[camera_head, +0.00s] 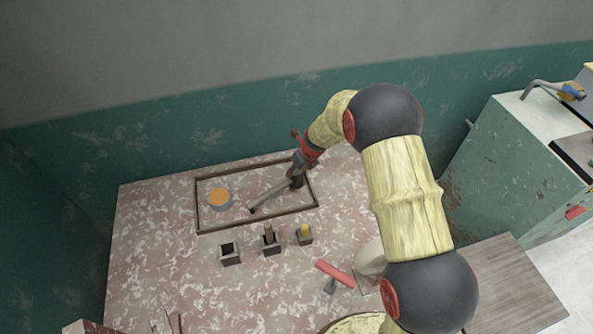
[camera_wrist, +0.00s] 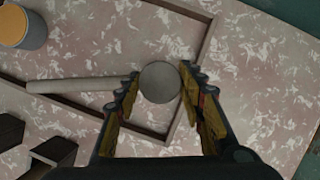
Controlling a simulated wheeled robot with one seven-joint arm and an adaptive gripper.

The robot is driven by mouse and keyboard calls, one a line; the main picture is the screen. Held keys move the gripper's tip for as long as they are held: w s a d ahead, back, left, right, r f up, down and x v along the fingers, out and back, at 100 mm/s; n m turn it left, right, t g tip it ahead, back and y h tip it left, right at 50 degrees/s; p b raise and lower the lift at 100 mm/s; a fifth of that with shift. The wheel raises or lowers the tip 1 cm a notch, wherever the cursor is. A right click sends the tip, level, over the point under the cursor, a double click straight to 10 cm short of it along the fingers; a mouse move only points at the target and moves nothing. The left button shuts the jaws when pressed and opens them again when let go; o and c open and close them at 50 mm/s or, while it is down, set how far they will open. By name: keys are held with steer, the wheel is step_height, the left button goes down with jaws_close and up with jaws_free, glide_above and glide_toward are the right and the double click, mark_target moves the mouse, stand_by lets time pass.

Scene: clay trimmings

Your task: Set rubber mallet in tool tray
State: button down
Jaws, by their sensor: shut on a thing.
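The rubber mallet (camera_wrist: 160,83) has a round dark grey head and a long grey-brown handle that points left in the wrist view. In the head view the mallet handle (camera_head: 268,195) slants down and left from my gripper. My gripper (camera_head: 298,172) is shut on the mallet's head; the fingers (camera_wrist: 160,90) stand on either side of it in the wrist view. The tool tray (camera_head: 256,224) is a shallow, dark-rimmed rectangle on the speckled table. The mallet is over the tray's right half; I cannot tell whether it touches the floor of the tray.
A grey tin with an orange top (camera_head: 219,199) stands in the tray's left part. Three small dark holders (camera_head: 229,255) stand in front of the tray. A red-handled tool (camera_head: 335,272) lies nearer, to the right. A green cabinet (camera_head: 535,160) stands at the right.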

steer(key=shift+f, duration=0.35)
steer(key=shift+f+b, duration=0.4)
steer(key=shift+f, duration=0.1)
stand_by(0.3)
steer(key=c, duration=1.1)
jaws_free()
steer(key=shift+o, duration=0.2)
steer(key=shift+f, duration=0.1)
steer(key=v, duration=1.2)
